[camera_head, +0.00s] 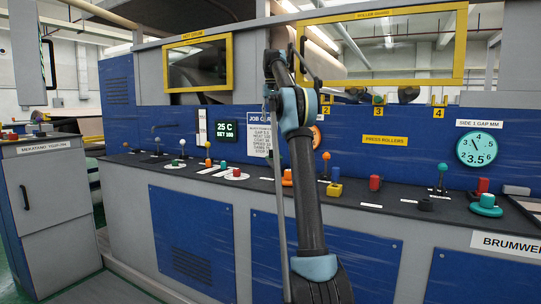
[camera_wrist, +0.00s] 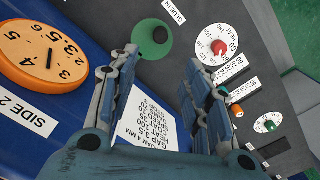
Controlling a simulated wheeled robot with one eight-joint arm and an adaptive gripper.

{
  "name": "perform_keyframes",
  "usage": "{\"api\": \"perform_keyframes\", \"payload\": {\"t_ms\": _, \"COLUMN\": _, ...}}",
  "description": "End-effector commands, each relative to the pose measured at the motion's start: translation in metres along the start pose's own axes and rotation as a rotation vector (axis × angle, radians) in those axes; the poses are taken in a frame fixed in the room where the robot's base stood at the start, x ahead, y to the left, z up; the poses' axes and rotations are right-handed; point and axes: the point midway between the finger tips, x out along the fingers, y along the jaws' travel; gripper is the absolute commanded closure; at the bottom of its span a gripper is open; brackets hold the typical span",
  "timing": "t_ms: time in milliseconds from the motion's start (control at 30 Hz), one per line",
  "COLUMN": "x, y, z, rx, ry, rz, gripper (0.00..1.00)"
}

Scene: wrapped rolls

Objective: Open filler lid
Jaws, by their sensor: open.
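My gripper (camera_wrist: 161,60) is open and empty in the wrist view, its two fingers apart and pointing toward the console top. I see a gap between the fingertips and the disc, with no clear contact. In the head view my raised arm covers that area and the fingers are not clearly visible.
A HEAT dial (camera_wrist: 218,45) and small coloured knobs lie right of the fingers in the wrist view. An orange gauge (camera_wrist: 42,52) is at left. In the head view, knobs and levers line the dark console (camera_head: 400,195), under a yellow-framed roller guard (camera_head: 460,45).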

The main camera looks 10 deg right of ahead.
Motion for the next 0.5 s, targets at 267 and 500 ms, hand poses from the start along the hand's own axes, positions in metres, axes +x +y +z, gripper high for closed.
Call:
{"api": "perform_keyframes", "payload": {"t_ms": 267, "x": 0.021, "y": 0.0, "z": 0.0, "rx": 0.0, "ry": 0.0, "rz": 0.0, "gripper": 0.55}}
{"api": "perform_keyframes", "payload": {"t_ms": 500, "x": 0.052, "y": 0.0, "z": 0.0, "rx": 0.0, "ry": 0.0, "rz": 0.0, "gripper": 0.55}}
